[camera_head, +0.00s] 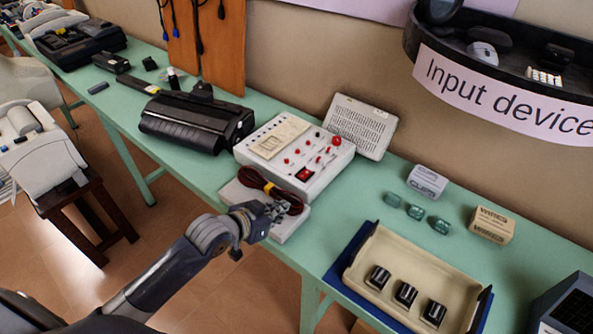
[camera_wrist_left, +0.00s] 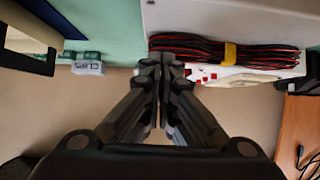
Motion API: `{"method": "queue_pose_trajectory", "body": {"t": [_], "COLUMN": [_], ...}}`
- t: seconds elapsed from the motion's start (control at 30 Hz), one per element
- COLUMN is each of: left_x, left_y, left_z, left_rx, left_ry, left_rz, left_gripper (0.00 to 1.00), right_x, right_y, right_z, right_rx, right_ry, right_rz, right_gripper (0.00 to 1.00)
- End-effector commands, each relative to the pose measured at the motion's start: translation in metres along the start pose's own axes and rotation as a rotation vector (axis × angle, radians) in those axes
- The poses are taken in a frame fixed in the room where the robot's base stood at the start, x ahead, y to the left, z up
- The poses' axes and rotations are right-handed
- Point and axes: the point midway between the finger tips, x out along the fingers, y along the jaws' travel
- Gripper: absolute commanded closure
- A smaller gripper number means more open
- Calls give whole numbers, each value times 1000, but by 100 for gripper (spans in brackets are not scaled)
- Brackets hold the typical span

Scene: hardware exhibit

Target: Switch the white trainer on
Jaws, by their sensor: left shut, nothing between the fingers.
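The white trainer (camera_head: 325,172) stands on the green table, with red knobs and a red rocker switch (camera_head: 304,174) near its front edge. Whether the switch is on or off is too small to tell. My left gripper (camera_head: 276,209) is shut and empty, in front of the trainer and low by a coil of red and black cable. In the left wrist view its closed fingertips (camera_wrist_left: 160,62) point at the coil's end, and part of the trainer (camera_wrist_left: 235,77) shows beyond the coil. I cannot tell whether the fingers touch the cable. My right gripper is not in view.
The cable coil (camera_head: 280,196) lies on a white slab (camera_head: 235,190) before the trainer. A black printer (camera_head: 195,125) stands left, a grey perforated panel (camera_head: 361,127) behind. Right are small boxes (camera_head: 427,180) and a cream tray (camera_head: 375,245) with black parts.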

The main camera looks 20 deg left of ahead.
Motion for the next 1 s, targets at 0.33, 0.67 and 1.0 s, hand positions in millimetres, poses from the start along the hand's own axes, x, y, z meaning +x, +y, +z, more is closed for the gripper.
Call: {"method": "queue_pose_trajectory", "body": {"t": [0.33,0.67,1.0], "left_x": [5,5,32], "left_y": [-49,-51,-50], "left_z": [-88,-92,-101], "left_rx": [4,1,-1], "left_ry": [226,236,237], "left_rz": [15,16,16], "left_gripper": [100,100,100], "right_x": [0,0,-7], "right_y": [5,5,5], "right_z": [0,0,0], "right_rx": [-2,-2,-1], "right_ry": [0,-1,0], "right_rz": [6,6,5], "right_gripper": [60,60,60]}}
